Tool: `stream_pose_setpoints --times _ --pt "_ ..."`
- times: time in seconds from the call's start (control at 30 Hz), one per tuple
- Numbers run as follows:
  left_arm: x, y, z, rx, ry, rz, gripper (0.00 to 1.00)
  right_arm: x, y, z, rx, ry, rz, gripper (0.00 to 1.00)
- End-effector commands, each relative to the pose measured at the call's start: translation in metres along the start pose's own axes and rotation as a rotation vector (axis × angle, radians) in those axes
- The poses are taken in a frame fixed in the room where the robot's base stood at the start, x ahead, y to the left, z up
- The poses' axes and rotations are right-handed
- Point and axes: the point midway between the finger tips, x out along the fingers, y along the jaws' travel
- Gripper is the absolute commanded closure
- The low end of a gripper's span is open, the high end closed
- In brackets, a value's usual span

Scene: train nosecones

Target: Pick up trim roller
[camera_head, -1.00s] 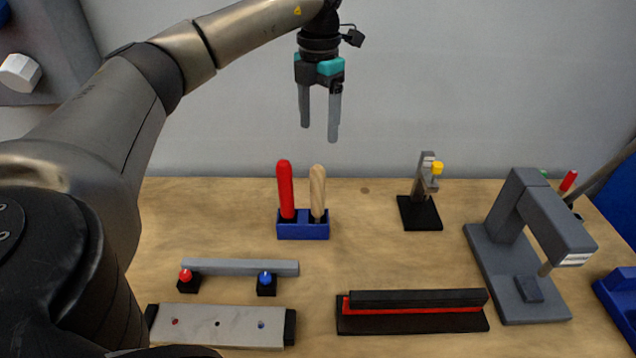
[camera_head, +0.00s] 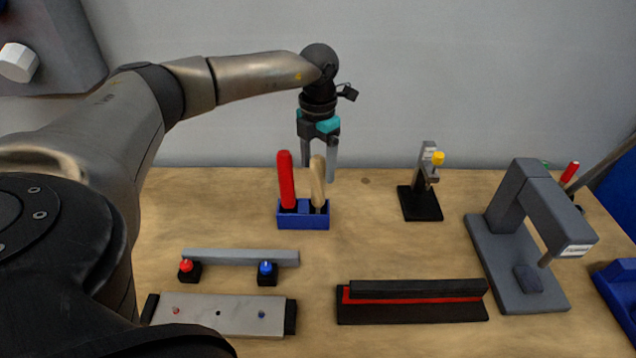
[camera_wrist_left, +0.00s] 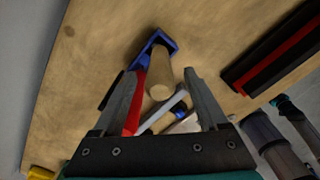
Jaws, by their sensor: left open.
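A blue holder (camera_head: 303,221) on the table carries two upright handles, one red (camera_head: 286,180) and one pale wooden (camera_head: 318,184). I cannot tell by name which one is the trim roller; their lower ends are hidden in the holder. My left gripper (camera_head: 320,170) is open and empty, pointing down behind and above the wooden handle. In the left wrist view (camera_wrist_left: 168,90) the wooden handle (camera_wrist_left: 160,75) lies between the fingers in the picture, apparently apart from them. The red handle (camera_wrist_left: 135,100) shows beside the left finger. My right gripper is out of view.
A grey bar (camera_head: 240,257) with red and blue knobs stands in front, with a pale plate (camera_head: 220,315) nearer. A black and red block (camera_head: 415,302), a small stand with a yellow knob (camera_head: 421,200) and a grey press (camera_head: 520,230) are to the right.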

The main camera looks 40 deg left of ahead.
Motion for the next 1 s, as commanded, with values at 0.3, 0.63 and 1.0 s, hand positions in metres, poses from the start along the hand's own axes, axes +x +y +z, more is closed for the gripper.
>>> stream_pose_setpoints --times 0.3,0.63,1.0 --pt "0.025 0.0 0.0 0.0 -0.001 -0.001 0.24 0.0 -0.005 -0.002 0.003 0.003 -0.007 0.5" --pt "0.025 0.0 0.0 0.0 -0.001 -0.001 0.45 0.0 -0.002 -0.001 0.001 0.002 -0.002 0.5" --pt "0.024 0.0 0.0 0.0 -0.001 -0.001 0.87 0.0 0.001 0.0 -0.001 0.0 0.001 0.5"
